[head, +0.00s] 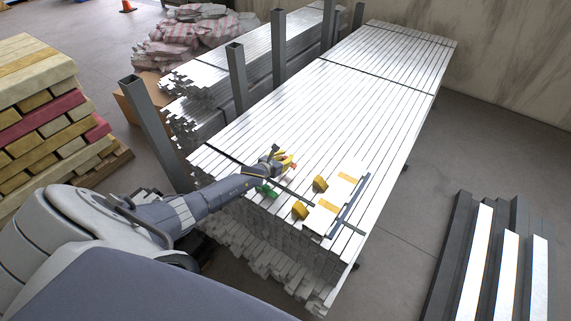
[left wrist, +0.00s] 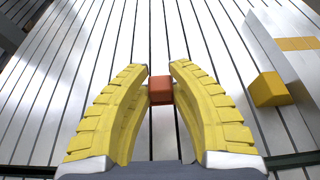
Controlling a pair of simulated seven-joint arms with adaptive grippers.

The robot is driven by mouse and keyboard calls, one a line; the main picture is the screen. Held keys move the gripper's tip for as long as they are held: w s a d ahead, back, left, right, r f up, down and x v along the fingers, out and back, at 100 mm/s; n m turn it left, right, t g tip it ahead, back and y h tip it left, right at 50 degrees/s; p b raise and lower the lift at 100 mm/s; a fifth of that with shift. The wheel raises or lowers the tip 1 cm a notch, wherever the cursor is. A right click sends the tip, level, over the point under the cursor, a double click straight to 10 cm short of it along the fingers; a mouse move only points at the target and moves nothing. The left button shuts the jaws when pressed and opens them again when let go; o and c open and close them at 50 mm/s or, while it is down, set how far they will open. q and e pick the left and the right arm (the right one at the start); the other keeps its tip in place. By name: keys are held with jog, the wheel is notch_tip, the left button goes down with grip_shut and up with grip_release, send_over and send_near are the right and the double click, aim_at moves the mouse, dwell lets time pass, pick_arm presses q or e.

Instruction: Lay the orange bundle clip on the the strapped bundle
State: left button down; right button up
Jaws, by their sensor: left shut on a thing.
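My left gripper (head: 287,163) has yellow fingers and is over the near part of the strapped bundle (head: 345,108), a long stack of silver metal profiles crossed by dark straps. In the left wrist view the fingertips (left wrist: 161,88) are shut on a small orange-red block, the orange bundle clip (left wrist: 161,91). The profiles of the bundle (left wrist: 125,40) fill the background there. I cannot tell how high the clip is above them. My right gripper is not in view.
Two yellow-orange blocks (head: 320,184) (head: 300,211), white pieces with orange bands (head: 326,204) and a green item (head: 267,190) lie on the near end. Grey posts (head: 237,78) stand along the left side. The bundle's far top is clear.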

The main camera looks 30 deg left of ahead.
pick_arm(q)
jog(key=shift+f, duration=1.75)
jog(key=shift+f, duration=0.15)
jog(key=c, duration=1.3)
grip_release()
jog(key=shift+o, duration=0.2)
jog(key=shift+v, duration=6.05)
jog(key=shift+d, duration=0.1)
